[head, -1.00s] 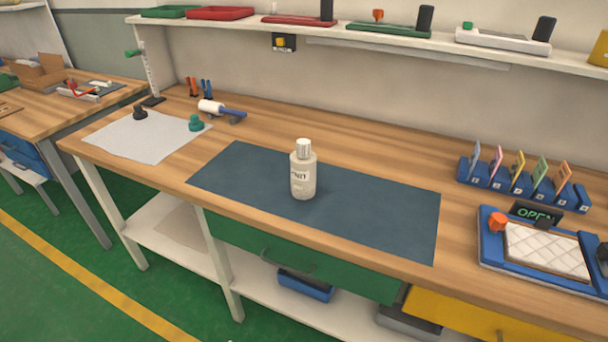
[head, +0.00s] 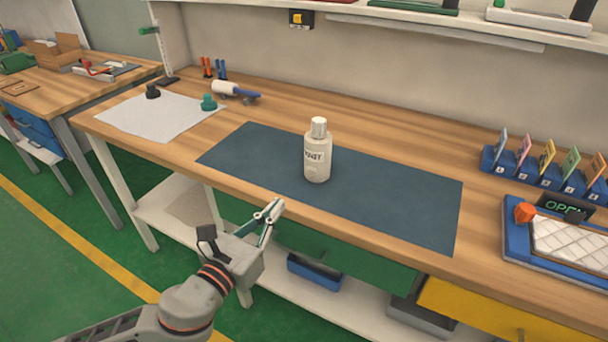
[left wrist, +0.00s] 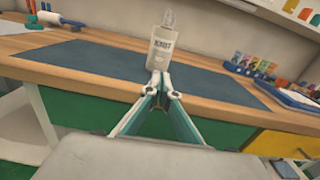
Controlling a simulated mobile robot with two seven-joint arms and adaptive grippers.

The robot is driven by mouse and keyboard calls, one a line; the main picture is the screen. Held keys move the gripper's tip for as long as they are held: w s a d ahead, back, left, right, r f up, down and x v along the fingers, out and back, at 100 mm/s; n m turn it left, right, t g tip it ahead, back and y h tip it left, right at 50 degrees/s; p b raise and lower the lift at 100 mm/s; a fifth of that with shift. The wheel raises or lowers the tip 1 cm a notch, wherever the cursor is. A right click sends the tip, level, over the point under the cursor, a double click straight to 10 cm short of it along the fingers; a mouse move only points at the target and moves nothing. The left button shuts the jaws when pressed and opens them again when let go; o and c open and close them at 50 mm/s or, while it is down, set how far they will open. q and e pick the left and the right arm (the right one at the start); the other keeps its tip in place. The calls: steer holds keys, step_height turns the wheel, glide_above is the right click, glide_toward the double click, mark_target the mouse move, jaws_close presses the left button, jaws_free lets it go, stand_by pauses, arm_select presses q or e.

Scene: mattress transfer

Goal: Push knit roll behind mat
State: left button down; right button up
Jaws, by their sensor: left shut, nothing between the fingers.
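My right gripper is not in view.
Bare wood lies behind the mat (head: 370,125). A white lint roller with a blue handle (head: 235,91) lies back left, near a pale sheet (head: 150,122). A rack with coloured cards (head: 540,172) and a blue tray (head: 518,245) stand at the right. A shelf hangs above.

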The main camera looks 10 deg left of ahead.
arm_select(q)
glide_toward(311, 164)
steer(key=b+x, duration=0.1)
steer(key=x, duration=0.4)
steer(key=shift+w+d, duration=0.15)
steer(key=shift+w, duration=0.05)
steer(key=shift+w+d, duration=0.15)
steer(key=shift+w, duration=0.5)
